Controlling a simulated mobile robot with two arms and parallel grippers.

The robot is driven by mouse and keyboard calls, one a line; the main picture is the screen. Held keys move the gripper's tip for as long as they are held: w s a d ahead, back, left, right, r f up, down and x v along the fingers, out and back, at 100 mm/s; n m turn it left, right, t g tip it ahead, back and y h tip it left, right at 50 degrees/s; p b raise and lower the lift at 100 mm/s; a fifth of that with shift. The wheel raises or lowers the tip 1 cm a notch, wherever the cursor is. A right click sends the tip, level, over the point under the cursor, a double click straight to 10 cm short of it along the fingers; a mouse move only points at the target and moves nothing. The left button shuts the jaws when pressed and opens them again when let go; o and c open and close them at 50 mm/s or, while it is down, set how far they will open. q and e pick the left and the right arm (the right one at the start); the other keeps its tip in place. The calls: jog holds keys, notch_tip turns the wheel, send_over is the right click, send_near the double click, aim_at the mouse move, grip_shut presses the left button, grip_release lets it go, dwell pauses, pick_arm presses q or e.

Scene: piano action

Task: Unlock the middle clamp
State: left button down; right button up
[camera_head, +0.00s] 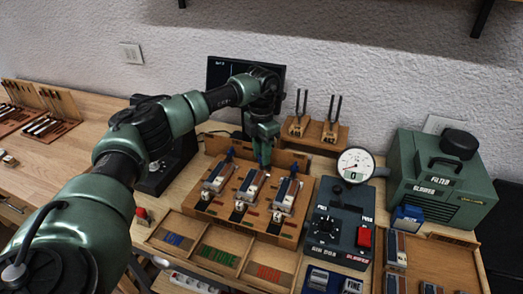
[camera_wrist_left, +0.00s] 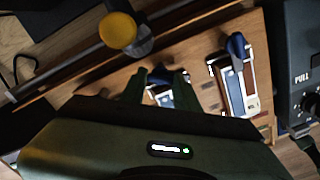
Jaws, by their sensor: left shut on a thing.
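The wooden fixture (camera_head: 205,206) holds three side-by-side modules, each with a blue-handled clamp at its back end. My left gripper (camera_head: 264,162) reaches down over the back of the middle module (camera_head: 251,186) and is shut on the middle clamp's handle, which the fingers mostly hide. In the left wrist view, my fingers (camera_wrist_left: 160,78) sit on either side of the blue handle. The left clamp (camera_head: 230,154) stands free. The right clamp (camera_head: 294,170) is also free; in the left wrist view its blue handle (camera_wrist_left: 236,44) lies beside my gripper. My right gripper is not in view.
A dark control box (camera_head: 340,222) with a round gauge (camera_head: 355,164) stands right of the fixture.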

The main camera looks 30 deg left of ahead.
pick_arm(q)
jog(key=n+p, duration=0.1)
jog(key=n, duration=0.2)
jog(key=shift+r+n, duration=0.15)
jog(key=shift+n, duration=0.15)
jog(key=shift+n+p, duration=0.4)
jog(key=shift+n, duration=1.2)
jog(key=shift+w, duration=0.1)
jog(key=c, duration=1.3)
grip_release()
notch_tip(320, 180, up, 8)
jog(key=shift+f+b, duration=0.15)
jog(key=shift+b, duration=0.7)
